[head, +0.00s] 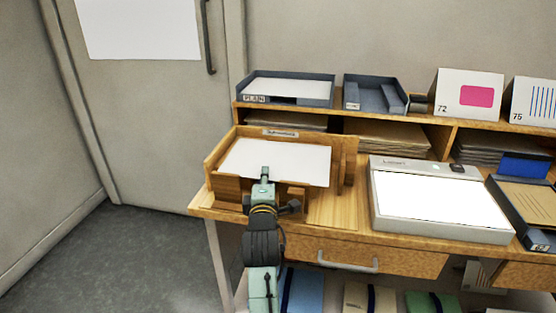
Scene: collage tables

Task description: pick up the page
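A white page (290,157) lies in a wooden tray (346,160) at the left end of the desk. The tray has a small label on its back wall, too small to read surely. My gripper (265,173) is at the tray's front, with its tip over the near edge of the page. The arm comes up from below and hides part of the tray's front. I cannot tell whether the gripper touches the page or whether its fingers are open.
A white-topped light box (440,204) stands right of the tray. A grey tray with white paper (290,88) and another grey tray (375,95) sit on the shelf behind. Cards (468,96) stand at the right. A drawer handle (348,264) juts out in front.

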